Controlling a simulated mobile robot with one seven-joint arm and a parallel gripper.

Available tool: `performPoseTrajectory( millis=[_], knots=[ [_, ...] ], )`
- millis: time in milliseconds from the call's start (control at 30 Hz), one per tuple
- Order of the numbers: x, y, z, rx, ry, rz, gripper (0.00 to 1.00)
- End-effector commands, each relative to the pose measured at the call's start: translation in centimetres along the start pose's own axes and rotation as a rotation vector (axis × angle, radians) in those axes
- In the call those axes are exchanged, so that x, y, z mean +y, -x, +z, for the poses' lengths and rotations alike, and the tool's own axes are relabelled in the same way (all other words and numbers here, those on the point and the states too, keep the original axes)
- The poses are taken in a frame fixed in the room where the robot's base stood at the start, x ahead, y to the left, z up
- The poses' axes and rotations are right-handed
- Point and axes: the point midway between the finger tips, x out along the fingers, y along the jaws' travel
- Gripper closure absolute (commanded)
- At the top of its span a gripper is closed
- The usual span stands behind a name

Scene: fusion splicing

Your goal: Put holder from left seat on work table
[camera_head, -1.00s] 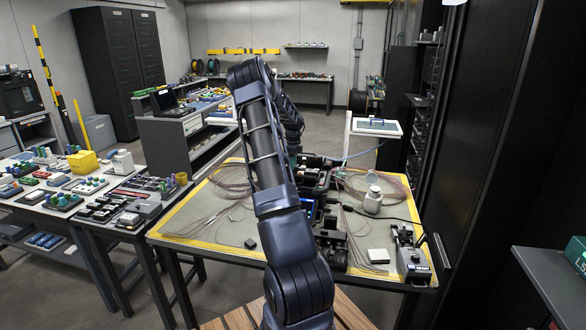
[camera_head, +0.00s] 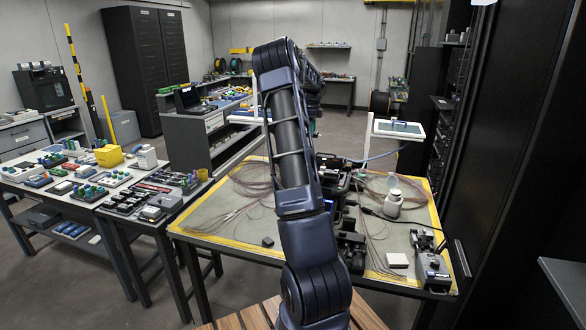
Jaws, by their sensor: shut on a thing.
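The work table (camera_head: 222,232) stands in front of me, with a grey top and a yellow border. A dark splicer-like device (camera_head: 350,222) stands at its middle, partly hidden by my arm. My arm rises across the picture and bends away over the table. My gripper is hidden behind my own arm links, so its fingers and anything between them do not show. I cannot make out the holder or the left seat. A small black block (camera_head: 267,241) lies alone on the table, left of my arm.
Coiled fibres, a white-capped bottle (camera_head: 393,204), a white square block (camera_head: 397,261) and a grey device (camera_head: 432,272) occupy the table's right part. The front left of the tabletop is mostly clear. A side table (camera_head: 108,213) with many small parts stands left. A dark cabinet is close on the right.

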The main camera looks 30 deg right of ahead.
Motion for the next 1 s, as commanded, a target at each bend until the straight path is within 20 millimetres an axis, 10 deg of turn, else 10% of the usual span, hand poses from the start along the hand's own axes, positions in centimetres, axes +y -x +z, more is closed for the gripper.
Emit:
performPoseTrajectory(
  millis=[600, 1000],
  knots=[
    [7.1, -12.5, 15.3, 0.003, 0.003, 0.002, 0.93],
    [8.6, -17.4, 17.4, 0.000, 0.002, 0.003, 0.93]
  ],
)
